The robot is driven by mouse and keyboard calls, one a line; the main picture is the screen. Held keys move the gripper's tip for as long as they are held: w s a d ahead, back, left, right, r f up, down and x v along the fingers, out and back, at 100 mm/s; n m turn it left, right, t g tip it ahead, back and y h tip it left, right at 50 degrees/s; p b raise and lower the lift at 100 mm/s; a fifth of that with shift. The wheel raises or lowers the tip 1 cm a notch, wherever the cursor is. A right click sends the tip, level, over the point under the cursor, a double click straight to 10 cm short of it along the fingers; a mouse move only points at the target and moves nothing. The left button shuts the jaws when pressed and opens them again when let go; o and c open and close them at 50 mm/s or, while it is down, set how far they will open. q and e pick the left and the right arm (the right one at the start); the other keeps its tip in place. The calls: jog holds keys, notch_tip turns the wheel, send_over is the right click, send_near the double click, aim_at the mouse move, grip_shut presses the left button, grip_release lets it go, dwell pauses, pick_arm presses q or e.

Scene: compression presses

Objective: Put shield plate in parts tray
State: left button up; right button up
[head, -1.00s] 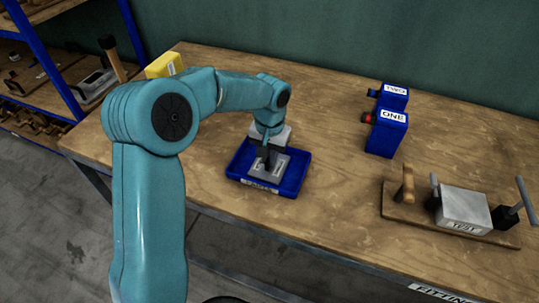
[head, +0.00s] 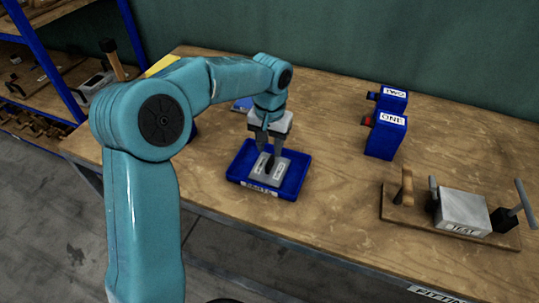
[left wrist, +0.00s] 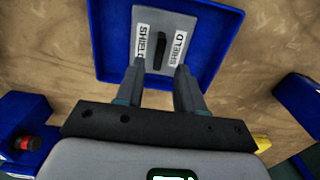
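The shield plate, a grey plate (head: 284,169) with white labels and a dark upright handle, lies in the blue parts tray (head: 299,173) on the bench. In the left wrist view the plate (left wrist: 176,22) shows two "SHIELD" labels, one on each side of the handle, inside the tray (left wrist: 222,36). My left gripper (head: 268,148) is just above the plate. In the left wrist view the fingers (left wrist: 159,78) are apart with nothing held between them, and the handle stands just beyond their tips. My right gripper is not in view.
Blue boxes marked ONE (head: 385,138) and TWO (head: 393,98) stand right of the tray. A wooden-based TEST fixture (head: 462,212) is at the right. A yellow object (head: 162,65) is partly hidden behind my arm. The bench between tray and fixture is clear.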

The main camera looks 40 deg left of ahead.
aim_at(270, 161)
pick_arm(q)
notch_tip(270, 161, up, 7)
jog(key=shift+p, duration=0.3)
jog(key=shift+f, duration=0.15)
